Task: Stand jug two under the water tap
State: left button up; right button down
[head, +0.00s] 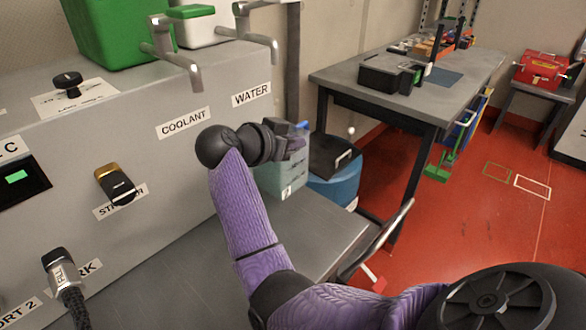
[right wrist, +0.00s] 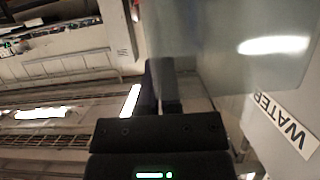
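A pale green, see-through jug (head: 283,178) with a small white label stands or hangs low in front of the grey machine, below and a little right of the WATER sign. Its upper part is hidden by my right gripper (head: 297,138); the label's mark is too small to read surely. The water tap (head: 262,40) juts out above. In the right wrist view, the dark fingers (right wrist: 164,85) of my right gripper lie close together at the edge of a pale, see-through surface, apparently the jug (right wrist: 215,45). Whether they grip it is unclear. My left gripper is out of view.
The coolant tap (head: 172,58) is left of the water tap. Green (head: 110,30) and white (head: 208,25) containers stand on the machine. A grey bench top (head: 305,235) is below. A blue bin (head: 340,182) and a dark work table (head: 440,85) stand behind.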

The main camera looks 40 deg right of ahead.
notch_tip(320, 180, down, 5)
jog(key=shift+d+f+b, duration=0.1)
jog(key=shift+b, duration=0.75)
jog(key=c, duration=0.8)
grip_release()
jog(key=shift+a+r, duration=0.25)
jog(key=shift+r, duration=0.05)
pick_arm(q)
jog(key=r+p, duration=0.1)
jog(key=p, duration=0.2)
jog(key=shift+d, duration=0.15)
pick_arm(e)
jog(key=v, duration=1.1)
jog(key=shift+s+a+r, duration=0.1)
jog(key=shift+a, duration=0.15)
jog(key=shift+d, duration=0.1)
